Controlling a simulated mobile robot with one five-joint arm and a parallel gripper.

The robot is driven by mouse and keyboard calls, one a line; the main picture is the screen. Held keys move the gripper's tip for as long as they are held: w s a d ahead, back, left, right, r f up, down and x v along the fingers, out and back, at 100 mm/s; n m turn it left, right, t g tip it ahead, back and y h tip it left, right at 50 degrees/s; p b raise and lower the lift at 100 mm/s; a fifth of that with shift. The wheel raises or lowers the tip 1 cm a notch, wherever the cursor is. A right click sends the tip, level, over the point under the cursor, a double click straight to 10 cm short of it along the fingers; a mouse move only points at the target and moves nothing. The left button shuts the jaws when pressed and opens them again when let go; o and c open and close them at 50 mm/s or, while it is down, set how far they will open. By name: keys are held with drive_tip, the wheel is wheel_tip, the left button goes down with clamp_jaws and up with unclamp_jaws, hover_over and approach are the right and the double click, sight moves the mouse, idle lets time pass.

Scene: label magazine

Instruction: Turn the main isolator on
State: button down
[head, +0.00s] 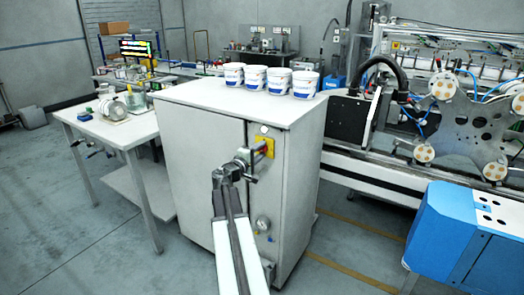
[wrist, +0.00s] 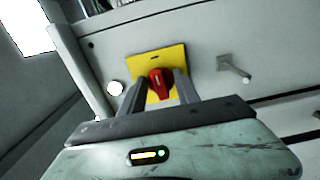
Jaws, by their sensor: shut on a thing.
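The main isolator is a red rotary handle (wrist: 160,83) on a yellow plate (wrist: 174,61), fixed to the front of a white cabinet. In the head view the yellow plate (head: 265,146) shows near the cabinet's upper right, partly hidden by my gripper. My gripper (wrist: 163,91) has one finger on each side of the red handle and is shut on it. In the head view my gripper (head: 262,149) reaches the plate from the left front. The fingertips' exact contact with the handle is partly hidden.
The white cabinet (head: 205,150) carries several white tubs (head: 254,78) on top. A metal door handle (wrist: 234,68) juts out right of the plate in the wrist view. A blue machine (head: 464,240) stands at right; open floor lies left.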

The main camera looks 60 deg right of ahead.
drive_tip(key=shift+s+f, duration=0.1)
drive_tip(key=shift+s, duration=0.05)
idle(0.4)
drive_tip(key=c, duration=0.9)
unclamp_jaws()
drive_tip(key=a, duration=0.7)
drive_tip(key=shift+a, duration=0.4)
